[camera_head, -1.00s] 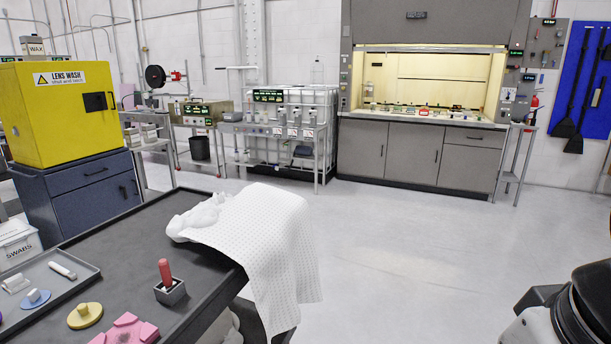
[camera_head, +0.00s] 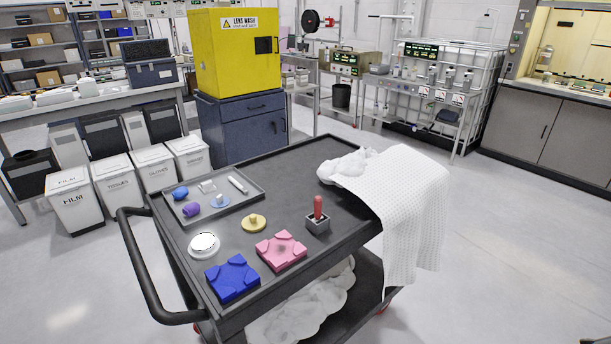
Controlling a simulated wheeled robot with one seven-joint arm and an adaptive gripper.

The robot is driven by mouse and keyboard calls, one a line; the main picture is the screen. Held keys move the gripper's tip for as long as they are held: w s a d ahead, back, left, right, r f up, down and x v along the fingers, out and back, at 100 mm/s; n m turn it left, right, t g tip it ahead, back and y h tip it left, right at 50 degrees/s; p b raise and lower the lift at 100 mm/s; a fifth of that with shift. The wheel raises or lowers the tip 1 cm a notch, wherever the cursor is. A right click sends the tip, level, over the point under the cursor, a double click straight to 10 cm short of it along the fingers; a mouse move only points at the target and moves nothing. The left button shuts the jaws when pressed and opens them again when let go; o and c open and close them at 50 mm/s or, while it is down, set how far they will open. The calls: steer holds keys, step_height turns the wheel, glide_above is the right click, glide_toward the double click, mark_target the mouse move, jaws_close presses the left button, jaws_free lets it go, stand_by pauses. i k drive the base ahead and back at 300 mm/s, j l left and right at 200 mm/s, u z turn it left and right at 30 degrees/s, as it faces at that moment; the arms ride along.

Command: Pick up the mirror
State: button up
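A round, shiny silver-white disc in a pale ring, which looks like the mirror (camera_head: 204,242), lies on the top of the black cart (camera_head: 285,160), near its left edge. It sits left of the yellow disc with a knob (camera_head: 253,223) and behind the blue block (camera_head: 232,278). Nothing touches it from above. My gripper is not in view.
A pink block (camera_head: 280,251), a red-handled tool in a grey holder (camera_head: 318,222) and a tray (camera_head: 254,190) of small items share the cart top. A white cloth (camera_head: 412,205) hangs over its right side. The cart's handle (camera_head: 130,250) sticks out left. Open floor lies to the right.

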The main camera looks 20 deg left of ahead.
mark_target(204, 243)
steer(key=u, duration=1.45)
